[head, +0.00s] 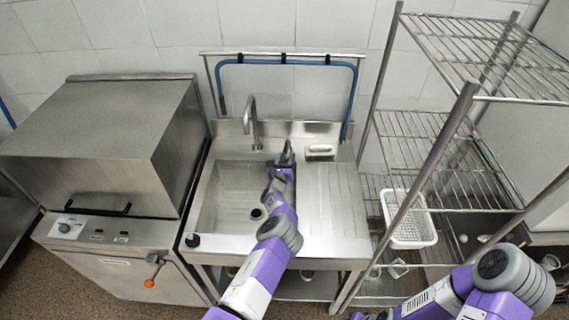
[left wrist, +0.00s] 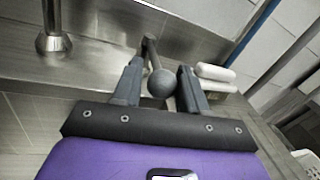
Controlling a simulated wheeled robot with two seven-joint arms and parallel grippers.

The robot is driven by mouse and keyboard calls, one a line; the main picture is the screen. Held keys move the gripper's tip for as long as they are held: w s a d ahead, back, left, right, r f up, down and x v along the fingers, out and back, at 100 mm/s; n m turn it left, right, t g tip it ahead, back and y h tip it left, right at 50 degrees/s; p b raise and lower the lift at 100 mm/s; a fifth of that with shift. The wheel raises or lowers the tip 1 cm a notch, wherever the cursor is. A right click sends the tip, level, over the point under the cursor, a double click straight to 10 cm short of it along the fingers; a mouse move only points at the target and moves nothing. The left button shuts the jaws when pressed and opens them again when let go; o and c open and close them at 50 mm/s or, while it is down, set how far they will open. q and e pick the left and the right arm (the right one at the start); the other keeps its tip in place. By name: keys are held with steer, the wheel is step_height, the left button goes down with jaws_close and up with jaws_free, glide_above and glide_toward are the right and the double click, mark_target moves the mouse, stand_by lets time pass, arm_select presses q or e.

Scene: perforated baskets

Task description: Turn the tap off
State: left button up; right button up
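The metal tap spout (head: 252,120) rises at the back of the sink (head: 212,215) and curves over the basin; its base (left wrist: 54,43) shows in the left wrist view. No water stream is visible. To the right of the spout is the tap lever, a short stem with a round grey knob (left wrist: 161,83). My left gripper (head: 287,150) is over the back of the sink; in the left wrist view its fingers (left wrist: 160,88) are apart, with the knob between them. Whether they touch it is unclear. In the head view the gripper mostly hides the lever. My right gripper (head: 372,316) is cut off at the bottom edge.
A wire shelf rack (head: 440,150) with a white perforated basket (head: 409,240) stands right. A steel dishwasher (head: 110,150) stands left.

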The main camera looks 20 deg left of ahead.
arm_select(q)
steer(key=s, duration=0.2)
steer(key=s+p, duration=0.2)
steer(key=s, duration=0.1)
steer(key=shift+s+d+r, duration=0.15)
steer(key=shift+s+d, duration=0.1)
steer(key=shift+s, duration=0.1)
steer(key=shift+s+d, duration=0.1)
steer(key=shift+s, duration=0.65)
